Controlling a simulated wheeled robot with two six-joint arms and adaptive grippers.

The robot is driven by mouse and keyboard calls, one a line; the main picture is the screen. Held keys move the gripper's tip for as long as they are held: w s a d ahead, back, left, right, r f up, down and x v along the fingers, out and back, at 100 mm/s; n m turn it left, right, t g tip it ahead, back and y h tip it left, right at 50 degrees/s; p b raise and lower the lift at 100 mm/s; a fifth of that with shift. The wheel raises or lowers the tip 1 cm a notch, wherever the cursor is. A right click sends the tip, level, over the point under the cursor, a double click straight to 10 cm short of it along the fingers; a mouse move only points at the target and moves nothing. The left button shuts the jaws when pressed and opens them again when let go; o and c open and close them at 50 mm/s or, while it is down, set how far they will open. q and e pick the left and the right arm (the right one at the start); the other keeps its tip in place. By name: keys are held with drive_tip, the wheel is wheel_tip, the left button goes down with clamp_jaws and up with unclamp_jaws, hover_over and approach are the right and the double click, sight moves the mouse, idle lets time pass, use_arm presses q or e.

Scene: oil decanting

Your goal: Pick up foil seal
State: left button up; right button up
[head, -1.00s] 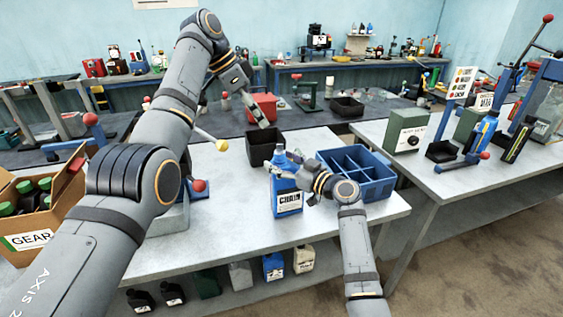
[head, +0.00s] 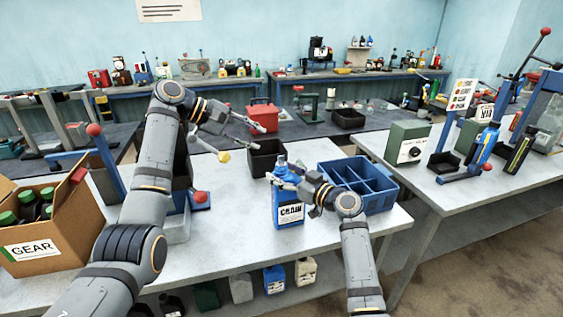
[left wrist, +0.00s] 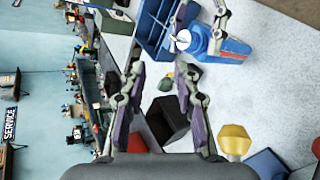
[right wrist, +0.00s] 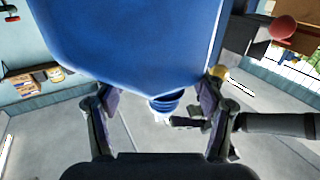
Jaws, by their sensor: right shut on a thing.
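A blue bottle labelled CHAIN (head: 289,209) stands upright on the table; its blue body (right wrist: 140,40) fills the top of the right wrist view. My right gripper (head: 284,178) is shut on the bottle near its top, with fingers on both sides of the ribbed blue neck (right wrist: 165,104). My left gripper (head: 257,133) is above and behind the bottle, open and apart from it. Its fingers (left wrist: 161,72) show spread with nothing between them. The left wrist view shows a pale spot (left wrist: 183,39) at the bottle's mouth; I cannot tell whether it is the foil seal.
A black bin (head: 267,160) stands behind the bottle, and a blue divided crate (head: 376,207) to its right. A small green thing (left wrist: 168,83) lies near the bin. A yellow knob (head: 223,156) is at the left. A GEAR carton (head: 62,235) stands far left. The front of the table is clear.

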sight(281, 156)
use_arm(q)
drive_tip(key=s+a+f+n+h, duration=0.2)
drive_tip(key=s+n, duration=0.2)
drive_tip(key=n, duration=0.9)
drive_tip(key=shift+t, duration=0.3)
drive_tip(key=shift+w+x, duration=0.2)
drive_tip(key=shift+x, duration=2.7)
drive_tip(key=shift+w+x, duration=0.25)
drive_tip(key=shift+x, duration=2.7)
drive_tip(key=shift+a, duration=0.2)
clamp_jaws()
